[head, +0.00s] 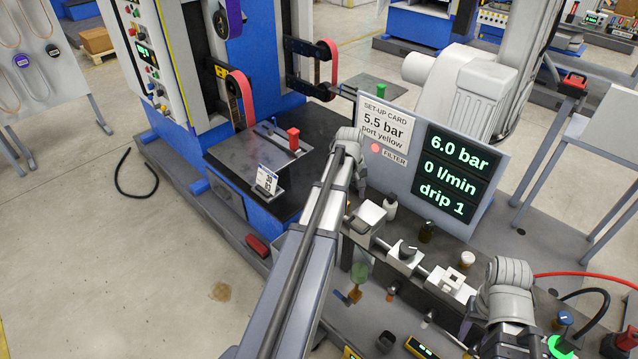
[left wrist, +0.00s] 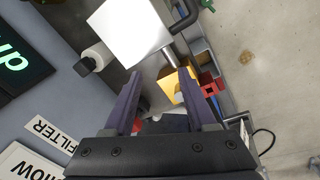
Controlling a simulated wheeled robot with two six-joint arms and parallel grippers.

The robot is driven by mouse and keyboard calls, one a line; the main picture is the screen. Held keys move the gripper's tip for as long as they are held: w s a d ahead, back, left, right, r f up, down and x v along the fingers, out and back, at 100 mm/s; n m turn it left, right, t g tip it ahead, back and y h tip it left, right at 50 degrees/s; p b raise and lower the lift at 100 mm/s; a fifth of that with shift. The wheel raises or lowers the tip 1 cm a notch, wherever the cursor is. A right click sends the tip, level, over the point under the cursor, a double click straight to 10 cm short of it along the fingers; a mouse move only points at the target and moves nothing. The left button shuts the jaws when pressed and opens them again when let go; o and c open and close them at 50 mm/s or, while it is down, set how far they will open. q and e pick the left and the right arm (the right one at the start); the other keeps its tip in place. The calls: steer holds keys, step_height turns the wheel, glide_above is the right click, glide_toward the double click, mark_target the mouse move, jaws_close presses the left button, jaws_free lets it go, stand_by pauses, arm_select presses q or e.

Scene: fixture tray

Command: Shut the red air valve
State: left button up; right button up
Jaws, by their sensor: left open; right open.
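The left wrist view shows my left gripper (left wrist: 161,84) open, its two dark purple fingers apart. A yellow, brass-like block (left wrist: 168,83) on the end of a metal pipe shows between and beyond the fingers. A small red piece (left wrist: 138,104) shows beside the left finger, and a red part (left wrist: 209,88) lies by the right one. I cannot tell which, if either, belongs to the red air valve. In the head view, my left arm hides that end of the pipe row. My right gripper (head: 466,326) is open at the lower right, mostly hidden by its wrist.
The pipe row has a white block (head: 369,213), a black knob (head: 406,251) and another white block (head: 447,281). Behind it stands a grey panel (head: 397,184) with a display (head: 455,176) reading 6.0 bar, 0 l/min, drip 1. A red hose (head: 590,275) runs at right.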

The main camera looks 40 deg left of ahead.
arm_select(q)
steer(key=w+a+n, duration=0.1)
steer(key=a+n, duration=0.5)
steer(key=a, duration=1)
steer(key=shift+t, duration=0.3)
steer(key=f+b, duration=0.2)
steer(key=w+f+b, duration=0.1)
steer(key=f+b, duration=0.4)
steer(key=shift+w+d+f+b, duration=0.15)
steer(key=shift+w+d+b, duration=0.15)
steer(key=shift+w, duration=0.1)
jaws_close()
